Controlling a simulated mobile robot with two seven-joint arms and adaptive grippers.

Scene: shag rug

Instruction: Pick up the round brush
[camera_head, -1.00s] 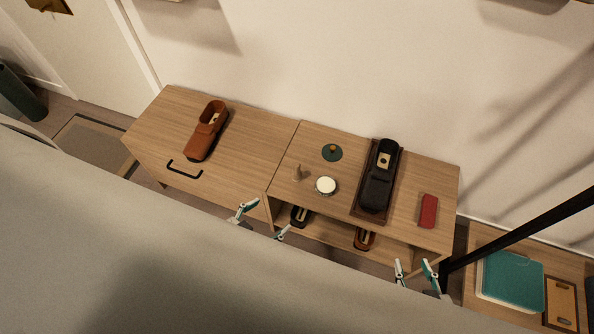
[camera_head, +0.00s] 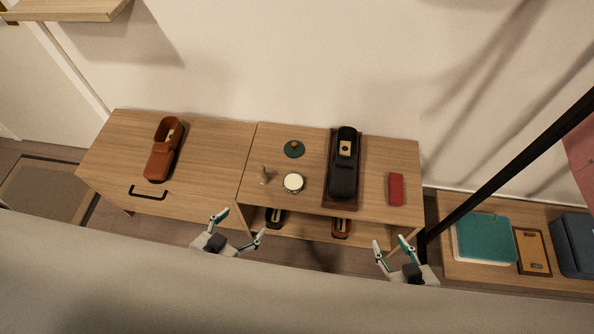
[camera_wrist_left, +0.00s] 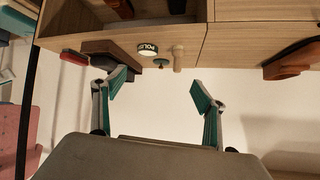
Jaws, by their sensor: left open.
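The round brush, which I take to be the dark green disc with a brown knob (camera_head: 294,148), lies on the right-hand cabinet top, behind a white-lidded tin (camera_head: 293,183). In the left wrist view, the small green round thing (camera_wrist_left: 160,62) appears between the tin (camera_wrist_left: 148,49) and a wooden peg-like piece (camera_wrist_left: 178,58). My left gripper (camera_head: 240,226) is open and empty in front of the cabinets, apart from the brush. My right gripper (camera_head: 392,240) is open and empty before the cabinet's right end.
The wooden peg-like piece (camera_head: 264,175) stands left of the tin. An open shelf beneath holds brushes or shoes (camera_head: 341,228).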

